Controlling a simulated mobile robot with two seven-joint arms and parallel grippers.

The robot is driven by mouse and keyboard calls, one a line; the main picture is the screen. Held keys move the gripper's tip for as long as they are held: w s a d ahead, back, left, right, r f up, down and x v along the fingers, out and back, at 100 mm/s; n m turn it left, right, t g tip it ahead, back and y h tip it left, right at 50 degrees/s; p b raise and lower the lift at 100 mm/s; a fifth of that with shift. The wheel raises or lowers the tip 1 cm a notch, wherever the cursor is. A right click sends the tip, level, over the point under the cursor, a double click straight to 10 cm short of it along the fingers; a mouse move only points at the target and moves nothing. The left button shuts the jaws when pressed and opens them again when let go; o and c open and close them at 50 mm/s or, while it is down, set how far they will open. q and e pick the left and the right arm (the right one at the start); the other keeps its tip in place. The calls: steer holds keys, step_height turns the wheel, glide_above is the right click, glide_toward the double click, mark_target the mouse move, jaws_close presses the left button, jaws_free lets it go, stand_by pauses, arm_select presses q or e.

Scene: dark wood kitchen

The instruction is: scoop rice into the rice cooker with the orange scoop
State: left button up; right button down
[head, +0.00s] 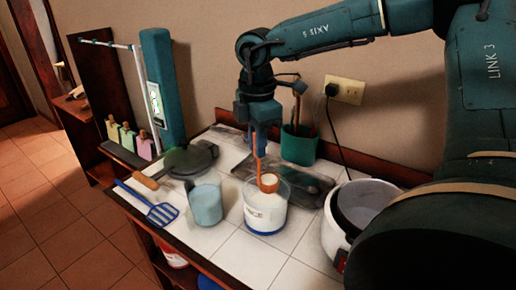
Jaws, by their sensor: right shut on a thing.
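My right gripper (264,126) points down above the counter and is shut on the upright handle of the orange scoop (268,184). The scoop's bowl is at the mouth of the clear rice container (265,216), with something white, apparently rice, in it. The container has a blue base, lettering on its front and white contents. Whether the bowl touches the contents is hard to tell. My right arm hides part of the cooker. My left gripper is not in view.
A blue-tinted cup (206,204) stands close left of the container. A blue slotted spatula (162,213) and a dark pan (190,160) lie farther left. A green utensil holder (299,145) stands behind, near a wall outlet (344,90) with a plugged cord. The front tiles are clear.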

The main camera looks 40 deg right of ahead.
steer(key=shift+w+a+r+p, duration=0.15)
steer(key=shift+r+p, duration=0.4)
steer(key=shift+r, duration=1.15)
steer(key=shift+s+a+r+p, duration=0.15)
steer(key=shift+r+p, duration=0.35)
steer(key=shift+r, duration=1.2)
